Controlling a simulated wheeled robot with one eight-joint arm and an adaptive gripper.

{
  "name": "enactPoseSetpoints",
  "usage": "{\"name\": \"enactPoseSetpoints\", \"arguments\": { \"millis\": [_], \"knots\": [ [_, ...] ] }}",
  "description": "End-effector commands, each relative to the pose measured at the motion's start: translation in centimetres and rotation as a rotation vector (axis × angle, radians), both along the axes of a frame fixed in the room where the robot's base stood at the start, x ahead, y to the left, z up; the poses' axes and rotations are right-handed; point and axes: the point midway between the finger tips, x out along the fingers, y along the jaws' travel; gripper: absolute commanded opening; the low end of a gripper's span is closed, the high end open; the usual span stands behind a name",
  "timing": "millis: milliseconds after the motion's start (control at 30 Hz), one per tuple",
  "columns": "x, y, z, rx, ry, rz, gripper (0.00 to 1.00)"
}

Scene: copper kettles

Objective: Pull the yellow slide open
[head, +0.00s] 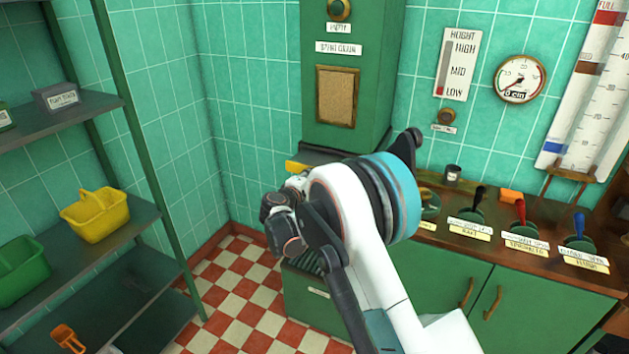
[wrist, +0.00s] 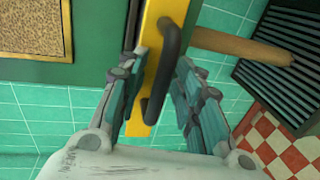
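The yellow slide (wrist: 160,28) is a flat yellow strip with a dark curved handle (wrist: 168,55), seen close up in the wrist view. In the head view only a small yellow end of the slide (head: 296,166) shows at the foot of the green column; my arm hides the rest. My gripper (wrist: 157,85) has its fingers apart, one on each side of the handle. The handle lies between the fingers, nearer the right one; I cannot tell whether they touch. My arm hides the fingertips in the head view.
The green column (head: 345,60) stands behind my arm. A counter (head: 480,270) with several labelled levers is at the right. Shelves (head: 110,225) with a yellow basket (head: 96,215) and a green basket (head: 22,270) stand left. A wooden rod (wrist: 240,45) and dark grille (wrist: 290,60) lie right in the wrist view.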

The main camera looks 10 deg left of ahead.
Motion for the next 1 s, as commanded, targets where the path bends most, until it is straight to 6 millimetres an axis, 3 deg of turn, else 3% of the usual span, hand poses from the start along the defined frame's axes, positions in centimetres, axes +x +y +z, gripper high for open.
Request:
{"name": "enactPoseSetpoints", "arguments": {
  "millis": [367,800,1000],
  "knots": [
    [-0.9,0.4,0.3,-0.001,0.000,0.001,0.32],
    [-8.6,3.2,2.0,0.000,0.000,0.003,0.32],
    [-10.6,3.9,2.4,-0.001,0.000,0.001,0.32]
  ]
}}
